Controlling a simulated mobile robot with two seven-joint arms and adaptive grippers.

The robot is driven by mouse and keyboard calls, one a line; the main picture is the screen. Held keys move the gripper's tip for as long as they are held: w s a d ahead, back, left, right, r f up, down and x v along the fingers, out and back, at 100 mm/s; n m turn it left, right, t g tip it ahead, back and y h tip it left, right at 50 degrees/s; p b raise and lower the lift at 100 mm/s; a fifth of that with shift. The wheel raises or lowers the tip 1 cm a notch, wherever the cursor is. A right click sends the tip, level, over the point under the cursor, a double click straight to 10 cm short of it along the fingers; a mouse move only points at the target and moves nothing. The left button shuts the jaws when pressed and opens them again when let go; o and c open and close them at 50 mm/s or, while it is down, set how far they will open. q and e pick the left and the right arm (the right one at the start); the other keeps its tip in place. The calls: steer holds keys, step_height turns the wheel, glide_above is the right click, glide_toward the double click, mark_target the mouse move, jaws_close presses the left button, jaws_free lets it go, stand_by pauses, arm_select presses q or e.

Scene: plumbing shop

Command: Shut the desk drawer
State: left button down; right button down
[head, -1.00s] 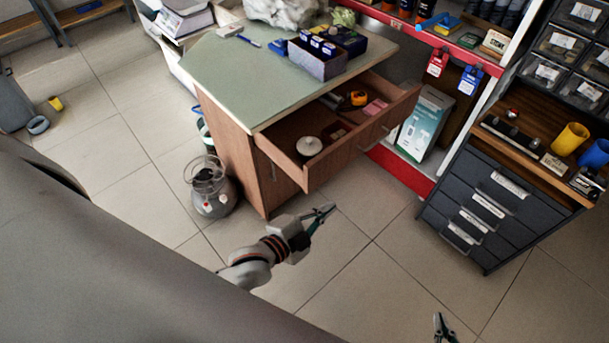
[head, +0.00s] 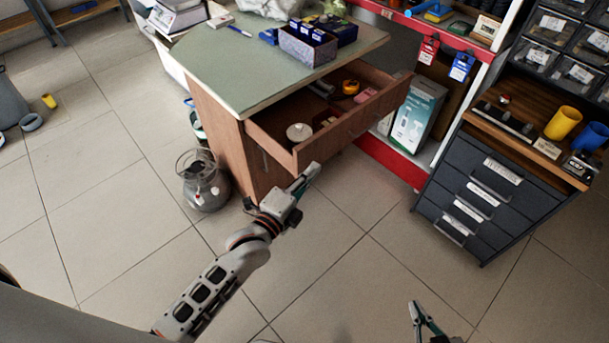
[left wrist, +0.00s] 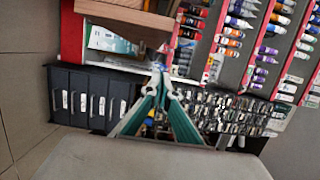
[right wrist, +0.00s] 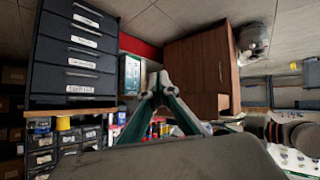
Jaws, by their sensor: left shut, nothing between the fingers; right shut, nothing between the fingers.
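The wooden desk (head: 222,130) has a green-grey top, and its drawer (head: 355,124) is pulled out toward me. A white round object, an orange tape roll and small items lie inside it. My left gripper (head: 312,170) is shut and empty, close to the drawer front's near left corner in the head view; I cannot tell if it touches. Its closed tips also show in the left wrist view (left wrist: 157,70), below a wooden edge (left wrist: 130,16). My right gripper (head: 414,308) is shut and empty, low over the floor, away from the drawer. The right wrist view shows the desk (right wrist: 200,65).
A dark drawer cabinet (head: 490,195) with yellow and blue cups stands at the right. A red-edged shelf (head: 395,165) holding a boxed item (head: 416,112) is behind the drawer. A round grey canister (head: 203,182) stands left of the desk. The floor in front is clear.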

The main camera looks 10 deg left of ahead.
mark_target(312, 148)
arm_select(q)
steer(key=shift+w+a+b, duration=0.2)
steer(key=shift+w, duration=1.1)
steer(key=shift+w+a+b, duration=0.15)
steer(key=shift+w+b, duration=0.1)
steer(key=shift+w, duration=1)
steer(key=shift+w+a+b, duration=0.2)
steer(key=shift+w, duration=1.1)
arm_select(e)
steer(key=shift+a, duration=0.3)
arm_select(q)
steer(key=shift+w+a, duration=0.15)
steer(key=w+a+b, duration=0.2)
steer(key=w+a, duration=0.9)
steer(key=a, duration=0.4)
steer(key=shift+b, duration=0.4)
arm_select(e)
steer(key=shift+w+a+y, duration=0.25)
steer(key=shift+a+y, duration=0.05)
steer(key=shift+a, duration=0.1)
steer(key=shift+f, duration=0.15)
